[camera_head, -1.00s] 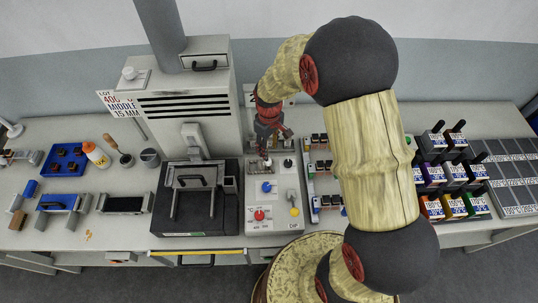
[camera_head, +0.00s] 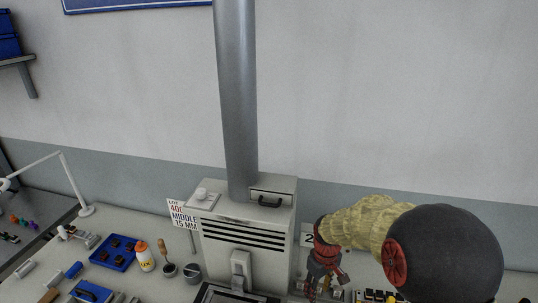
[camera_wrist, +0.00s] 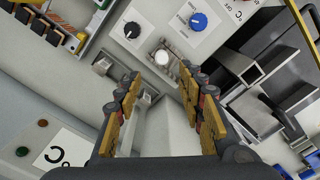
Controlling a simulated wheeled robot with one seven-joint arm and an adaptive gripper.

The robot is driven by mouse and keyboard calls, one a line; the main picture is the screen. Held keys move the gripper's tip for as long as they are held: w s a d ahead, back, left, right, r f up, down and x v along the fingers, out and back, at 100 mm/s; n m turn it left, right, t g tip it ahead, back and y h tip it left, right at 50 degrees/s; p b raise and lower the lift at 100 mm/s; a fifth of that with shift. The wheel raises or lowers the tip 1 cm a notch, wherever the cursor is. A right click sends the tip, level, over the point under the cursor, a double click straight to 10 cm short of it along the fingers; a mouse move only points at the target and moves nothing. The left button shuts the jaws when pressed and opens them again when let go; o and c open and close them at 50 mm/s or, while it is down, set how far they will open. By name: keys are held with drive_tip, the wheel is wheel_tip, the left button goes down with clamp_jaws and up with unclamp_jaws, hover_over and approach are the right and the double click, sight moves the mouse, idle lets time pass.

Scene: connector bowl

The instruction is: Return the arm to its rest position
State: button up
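My gripper (camera_head: 325,284) hangs at the end of my arm at the bottom of the head view, just right of the grey machine. In the wrist view my gripper (camera_wrist: 160,80) has its two yellow-padded fingers spread apart with nothing between them. Beyond the fingertips is a control panel with a white round knob (camera_wrist: 162,57), a blue knob (camera_wrist: 198,21) and a black knob (camera_wrist: 132,30). The knobs look apart from the fingers. My arm is bent, with its upper part at the lower right of the head view; the rest is cut off.
The grey machine (camera_head: 248,255) with a tall pipe (camera_head: 236,100) stands close left of my gripper. The bench front is out of view.

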drive_tip(key=s+r+m+t+b, duration=0.2)
drive_tip(key=s+r+b, duration=0.3)
drive_tip(key=s, duration=0.6)
drive_tip(key=s+a+r+m+t+b, duration=0.1)
drive_tip(key=s+r+m+t+b, duration=0.2)
drive_tip(key=s+r+b, duration=0.3)
drive_tip(key=s+r, duration=0.4)
drive_tip(key=shift+s+a+t, duration=0.3)
drive_tip(key=shift+s, duration=0.05)
